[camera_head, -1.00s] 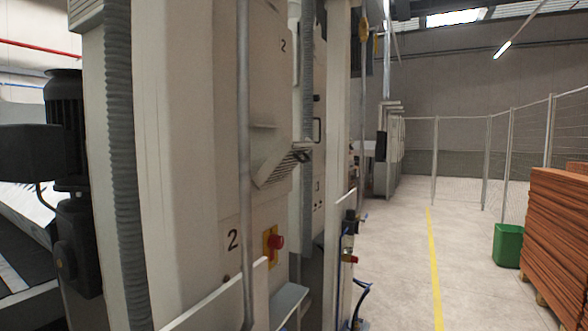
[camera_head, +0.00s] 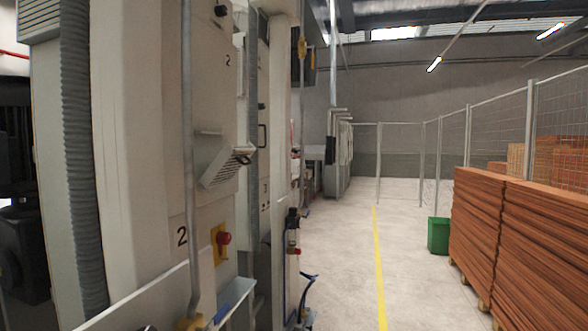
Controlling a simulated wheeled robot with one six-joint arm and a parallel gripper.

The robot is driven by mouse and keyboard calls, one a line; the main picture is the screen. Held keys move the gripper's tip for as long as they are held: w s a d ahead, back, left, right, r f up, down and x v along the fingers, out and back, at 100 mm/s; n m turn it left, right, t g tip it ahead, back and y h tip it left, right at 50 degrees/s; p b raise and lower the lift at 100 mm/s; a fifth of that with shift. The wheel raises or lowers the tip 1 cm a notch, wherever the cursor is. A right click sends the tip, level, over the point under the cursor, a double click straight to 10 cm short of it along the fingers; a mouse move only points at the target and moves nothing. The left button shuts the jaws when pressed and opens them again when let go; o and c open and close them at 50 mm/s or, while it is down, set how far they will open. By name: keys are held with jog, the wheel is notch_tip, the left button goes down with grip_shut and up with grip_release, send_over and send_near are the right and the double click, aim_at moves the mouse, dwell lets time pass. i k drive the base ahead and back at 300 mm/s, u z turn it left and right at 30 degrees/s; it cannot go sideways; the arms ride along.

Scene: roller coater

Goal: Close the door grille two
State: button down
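A tall cream machine cabinet (camera_head: 150,120) stands close on the left in the head view. It bears the number 2 near its top and again lower down. A slanted grey louvred panel (camera_head: 225,166) sticks out from its front, between the two numbers; I cannot tell whether it is the door grille two. A red button on a yellow plate (camera_head: 222,240) sits below it. A black handle (camera_head: 262,136) shows on a narrow panel further back. My gripper is not in view.
A yellow floor line (camera_head: 379,270) runs along a clear grey aisle (camera_head: 345,240). Stacked orange-brown boards (camera_head: 530,250) and a green bin (camera_head: 438,235) stand on the right by a wire mesh fence (camera_head: 483,128). Grey hoses and pipes run down the machine.

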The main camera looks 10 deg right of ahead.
aim_at(229, 162)
jog(key=z, duration=0.65)
jog(key=i, duration=1.05)
jog(key=u, duration=0.85)
